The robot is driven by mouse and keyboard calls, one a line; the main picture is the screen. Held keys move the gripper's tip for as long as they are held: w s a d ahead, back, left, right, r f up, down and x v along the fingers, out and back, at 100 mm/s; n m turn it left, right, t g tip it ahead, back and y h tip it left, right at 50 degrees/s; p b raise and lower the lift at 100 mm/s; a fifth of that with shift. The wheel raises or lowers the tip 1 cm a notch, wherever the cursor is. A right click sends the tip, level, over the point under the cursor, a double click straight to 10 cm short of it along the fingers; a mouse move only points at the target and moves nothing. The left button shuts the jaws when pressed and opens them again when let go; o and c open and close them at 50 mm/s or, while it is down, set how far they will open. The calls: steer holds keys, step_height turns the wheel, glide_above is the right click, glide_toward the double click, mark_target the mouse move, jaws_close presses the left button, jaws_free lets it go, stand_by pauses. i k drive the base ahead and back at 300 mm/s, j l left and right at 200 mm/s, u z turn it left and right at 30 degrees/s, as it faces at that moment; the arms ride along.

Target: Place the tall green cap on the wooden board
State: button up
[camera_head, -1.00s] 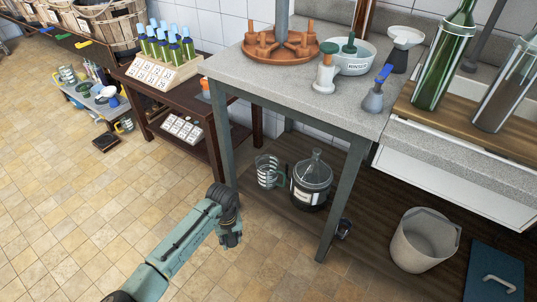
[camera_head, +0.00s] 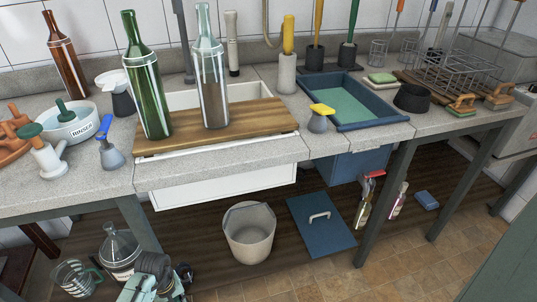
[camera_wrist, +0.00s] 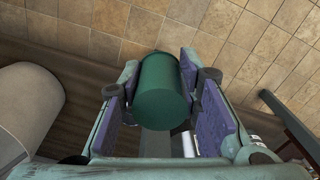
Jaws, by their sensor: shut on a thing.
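In the wrist view my gripper (camera_wrist: 160,76) is shut on a dark green cylinder, the tall green cap (camera_wrist: 162,95), which sits between its purple pads. In the head view my gripper (camera_head: 178,279) is at the bottom left, low in front of the bench; the cap cannot be made out there. The wooden board (camera_head: 262,118) lies across the white sink on the bench, above and beyond my gripper. A green bottle (camera_head: 148,95) and a clear grey bottle (camera_head: 212,85) stand upright on it. The board's right end is bare.
A blue-topped grey flask (camera_head: 109,150) and a yellow-topped one (camera_head: 320,119) flank the board. A white bowl (camera_head: 75,128) stands left and a blue tray (camera_head: 372,112) right. Below are a beige bucket (camera_head: 250,238), a demijohn (camera_head: 118,255) and a blue panel (camera_head: 318,228).

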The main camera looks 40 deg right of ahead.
mark_target(270, 112)
steer(key=z, duration=1.4)
steer(key=j+z, duration=0.45)
steer(key=j, duration=0.35)
steer(key=k+j, duration=0.1)
steer(key=j, duration=0.9)
steer(key=k, duration=0.05)
